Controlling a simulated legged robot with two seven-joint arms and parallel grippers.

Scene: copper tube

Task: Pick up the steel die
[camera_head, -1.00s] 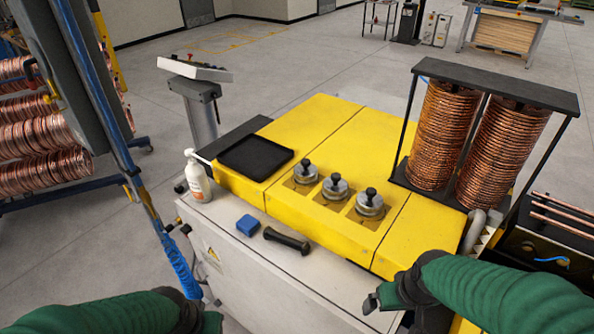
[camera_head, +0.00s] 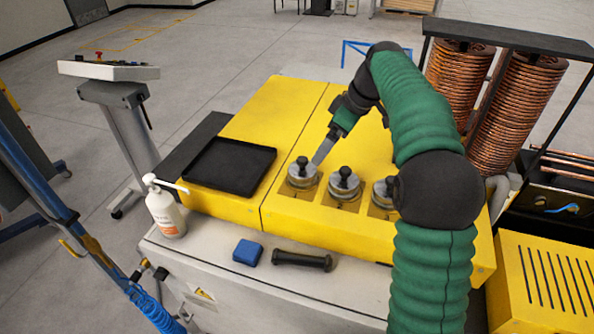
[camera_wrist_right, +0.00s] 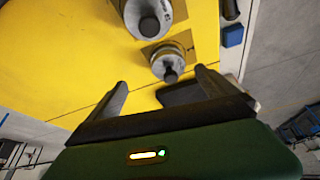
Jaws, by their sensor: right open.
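Several steel dies with black knobs sit in a row on the yellow machine top in the head view: the left die (camera_head: 302,173), the middle die (camera_head: 344,184) and the right die (camera_head: 385,192), partly hidden by my right arm. My right gripper (camera_head: 323,150) is beside and behind the left die, pointing down towards it. In the right wrist view the open gripper (camera_wrist_right: 161,78) is empty, with one die (camera_wrist_right: 172,62) beyond and roughly between its fingers. Another die (camera_wrist_right: 147,18) is farther up. My left gripper is out of view.
A black tray (camera_head: 230,164) lies left of the dies. A white pump bottle (camera_head: 164,212), a blue block (camera_head: 247,252) and a black handle (camera_head: 302,260) stand or lie on the front ledge. Copper coils (camera_head: 522,105) stand at the right in a black frame.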

